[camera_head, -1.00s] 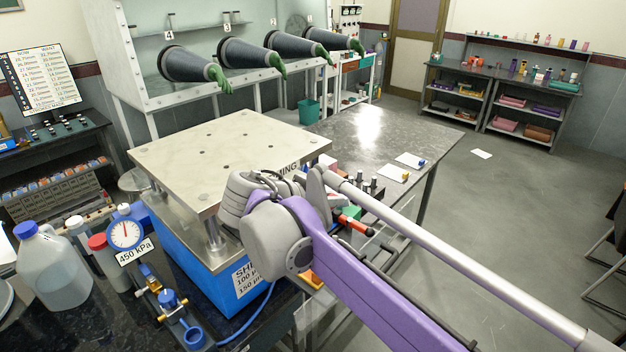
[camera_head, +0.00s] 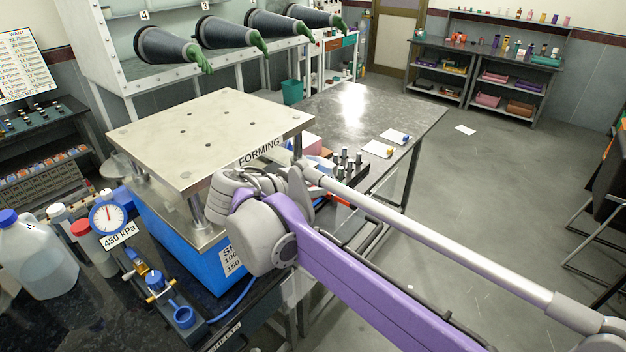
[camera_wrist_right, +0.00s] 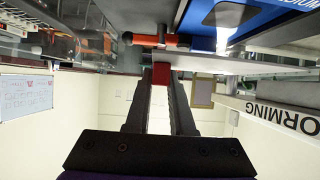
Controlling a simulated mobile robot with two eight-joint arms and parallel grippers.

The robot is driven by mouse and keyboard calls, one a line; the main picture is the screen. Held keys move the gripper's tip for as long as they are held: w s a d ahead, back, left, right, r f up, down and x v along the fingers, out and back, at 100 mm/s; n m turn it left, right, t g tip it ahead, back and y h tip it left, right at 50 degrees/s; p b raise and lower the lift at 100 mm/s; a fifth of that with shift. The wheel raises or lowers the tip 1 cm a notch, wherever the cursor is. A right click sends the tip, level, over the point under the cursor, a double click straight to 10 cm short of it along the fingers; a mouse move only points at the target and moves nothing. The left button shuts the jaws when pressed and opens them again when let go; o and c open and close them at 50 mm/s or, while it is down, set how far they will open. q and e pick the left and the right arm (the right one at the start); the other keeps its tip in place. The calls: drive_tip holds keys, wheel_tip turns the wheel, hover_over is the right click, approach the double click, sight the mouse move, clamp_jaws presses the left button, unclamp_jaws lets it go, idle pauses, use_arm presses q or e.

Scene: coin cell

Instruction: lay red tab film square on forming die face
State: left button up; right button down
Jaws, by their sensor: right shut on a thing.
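The forming press has a pale metal top plate (camera_head: 205,140) with a FORMING label (camera_head: 262,152) on its edge. The label also shows upside down in the right wrist view (camera_wrist_right: 285,115). I cannot make out the die face. My right gripper (camera_wrist_right: 160,80) is shut on a small red piece, the red tab film square (camera_wrist_right: 160,73), between its fingertips. In the head view my right arm reaches the press's front right side, and its wrist hides the fingertips and the film. My left gripper is not in view.
The blue press body (camera_head: 180,235) stands on a dark bench. A pressure gauge (camera_head: 107,218), a jug (camera_head: 45,255) and a blue-and-brass valve (camera_head: 160,285) are at left. A grey table (camera_head: 345,105) behind holds small pads. An orange-handled tool (camera_wrist_right: 165,40) is close to the fingertips.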

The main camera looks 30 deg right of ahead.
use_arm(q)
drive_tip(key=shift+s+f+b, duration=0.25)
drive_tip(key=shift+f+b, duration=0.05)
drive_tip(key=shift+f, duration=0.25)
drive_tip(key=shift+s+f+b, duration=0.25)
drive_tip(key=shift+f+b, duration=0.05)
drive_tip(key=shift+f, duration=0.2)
use_arm(e)
drive_tip(key=shift+w+f, duration=0.1)
drive_tip(key=shift+f, duration=2.5)
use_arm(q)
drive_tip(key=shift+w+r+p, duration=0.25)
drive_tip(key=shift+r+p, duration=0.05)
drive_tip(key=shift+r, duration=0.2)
use_arm(e)
drive_tip(key=shift+f, duration=0.35)
drive_tip(key=c, duration=0.7)
unclamp_jaws()
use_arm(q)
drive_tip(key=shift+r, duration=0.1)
use_arm(e)
drive_tip(key=shift+r, duration=0.15)
